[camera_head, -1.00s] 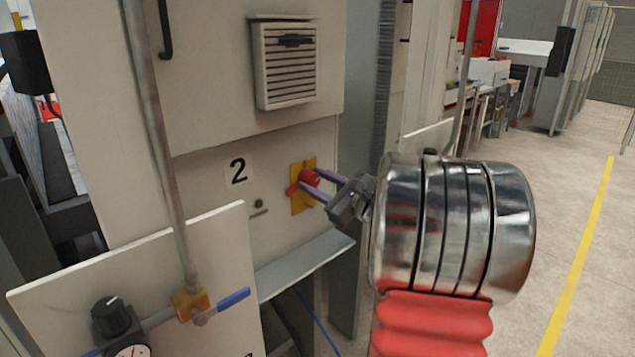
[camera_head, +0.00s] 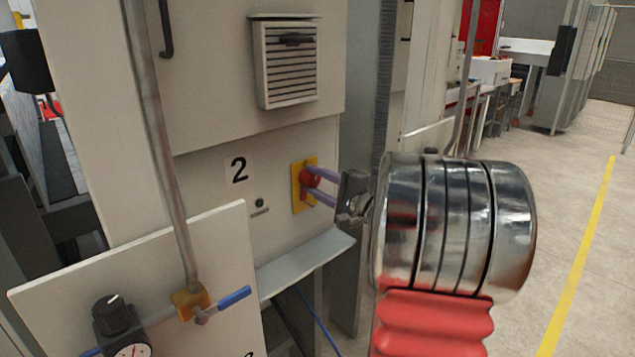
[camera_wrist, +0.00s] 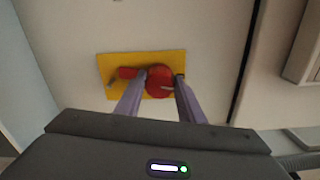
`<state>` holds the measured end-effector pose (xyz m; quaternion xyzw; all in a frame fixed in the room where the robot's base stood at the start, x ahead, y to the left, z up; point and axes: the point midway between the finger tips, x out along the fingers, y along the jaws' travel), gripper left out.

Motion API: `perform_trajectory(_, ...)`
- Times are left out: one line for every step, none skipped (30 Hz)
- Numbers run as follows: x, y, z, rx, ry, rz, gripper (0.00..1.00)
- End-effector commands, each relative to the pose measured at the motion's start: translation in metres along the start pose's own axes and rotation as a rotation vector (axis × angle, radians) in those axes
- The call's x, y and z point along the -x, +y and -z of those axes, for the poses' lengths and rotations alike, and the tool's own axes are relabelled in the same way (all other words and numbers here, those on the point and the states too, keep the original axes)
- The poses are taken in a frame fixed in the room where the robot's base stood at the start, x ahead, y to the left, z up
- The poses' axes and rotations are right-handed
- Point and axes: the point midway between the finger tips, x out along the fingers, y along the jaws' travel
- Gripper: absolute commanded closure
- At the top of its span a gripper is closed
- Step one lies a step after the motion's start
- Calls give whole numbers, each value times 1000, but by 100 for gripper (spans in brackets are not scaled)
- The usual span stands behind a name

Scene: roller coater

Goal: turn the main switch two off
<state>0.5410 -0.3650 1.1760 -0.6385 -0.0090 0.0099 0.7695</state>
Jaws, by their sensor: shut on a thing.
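In the wrist view the red knob (camera_wrist: 159,80) sits between the two fingertips (camera_wrist: 160,84) on the yellow plate (camera_wrist: 108,66). A red handle part points to the left in that view. The fingertips hide part of the knob.
A grey ledge (camera_head: 305,264) juts out below the switch. A vent box (camera_head: 288,62) is above it. A vertical pipe (camera_head: 160,140) and a panel with a blue valve lever (camera_head: 235,298) stand at the left. Open floor (camera_head: 570,190) lies to the right.

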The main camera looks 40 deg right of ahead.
Motion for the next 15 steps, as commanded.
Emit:
perform_trajectory(0, 2, -2, 30, -5, -4, 87)
perform_trajectory(0, 3, -2, 51, -5, -4, 87)
perform_trajectory(0, 3, -2, 75, -5, -4, 87)
perform_trajectory(0, 3, -2, 92, -5, -4, 87)
perform_trajectory(0, 3, -2, 108, -6, -4, 87)
perform_trajectory(0, 4, -2, 126, -6, -4, 87)
perform_trajectory(0, 4, -2, 139, -6, -4, 87)
perform_trajectory(0, 4, -2, 150, -6, -4, 87)
perform_trajectory(0, 4, -2, 163, -6, -5, 87)
perform_trajectory(0, 4, -2, 171, -6, -5, 87)
perform_trajectory(0, 4, -2, 178, -6, -5, 87)
perform_trajectory(0, 4, -2, 185, -7, -5, 87)
perform_trajectory(0, 5, -2, 190, -7, -5, 87)
perform_trajectory(0, 5, -2, 194, -7, -5, 87)
perform_trajectory(0, 5, -2, 197, -7, -6, 87)
